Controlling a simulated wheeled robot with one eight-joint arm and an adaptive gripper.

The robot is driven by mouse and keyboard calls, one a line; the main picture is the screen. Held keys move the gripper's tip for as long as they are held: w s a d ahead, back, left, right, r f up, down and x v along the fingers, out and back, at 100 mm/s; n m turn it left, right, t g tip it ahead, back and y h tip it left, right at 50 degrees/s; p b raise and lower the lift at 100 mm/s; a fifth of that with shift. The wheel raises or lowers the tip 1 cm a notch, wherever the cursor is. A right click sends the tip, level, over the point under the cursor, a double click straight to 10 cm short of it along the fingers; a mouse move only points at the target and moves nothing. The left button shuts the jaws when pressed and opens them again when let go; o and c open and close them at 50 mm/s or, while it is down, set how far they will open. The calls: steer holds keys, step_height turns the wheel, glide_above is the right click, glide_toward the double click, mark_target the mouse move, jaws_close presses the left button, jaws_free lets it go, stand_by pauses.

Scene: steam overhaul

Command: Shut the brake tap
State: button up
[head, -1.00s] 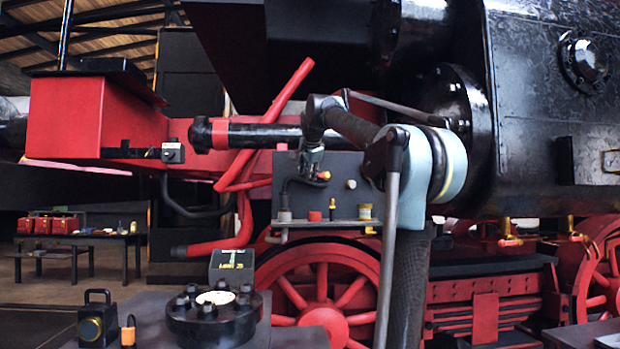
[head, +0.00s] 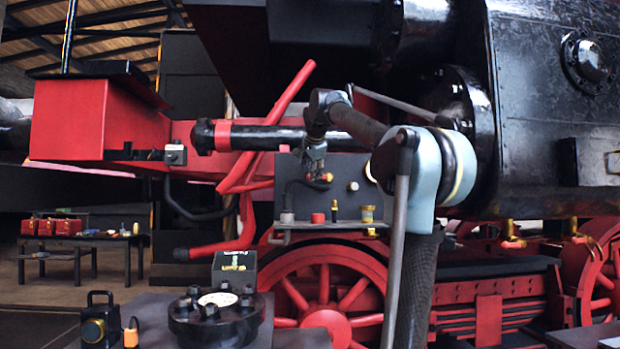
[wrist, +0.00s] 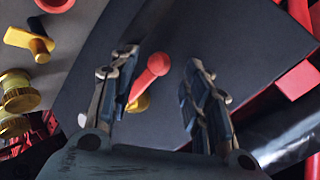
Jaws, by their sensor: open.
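The brake tap shows in the wrist view as a red-ended lever (wrist: 150,76) with a small yellow part (wrist: 138,103) partly hidden beside the left finger. It stands out from a dark grey panel (wrist: 215,45). My gripper (wrist: 163,75) is open, with one finger on each side of the red lever, which lies nearer the left finger. I cannot tell whether that finger touches it. In the head view my gripper (head: 318,172) is in front of the dark panel (head: 350,168), with the red lever end (head: 328,177) just at its tips.
A shelf (head: 345,225) below the panel carries a red cap (head: 318,218), a black and yellow peg (head: 334,211) and a brass fitting (head: 367,213). A red pipe (head: 265,130) slants up left of my gripper. A black flanged part (head: 214,318) and a lantern (head: 98,320) stand in front.

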steer(key=v, duration=0.9)
steer(key=shift+s+r, duration=0.25)
steer(key=shift+d, duration=0.1)
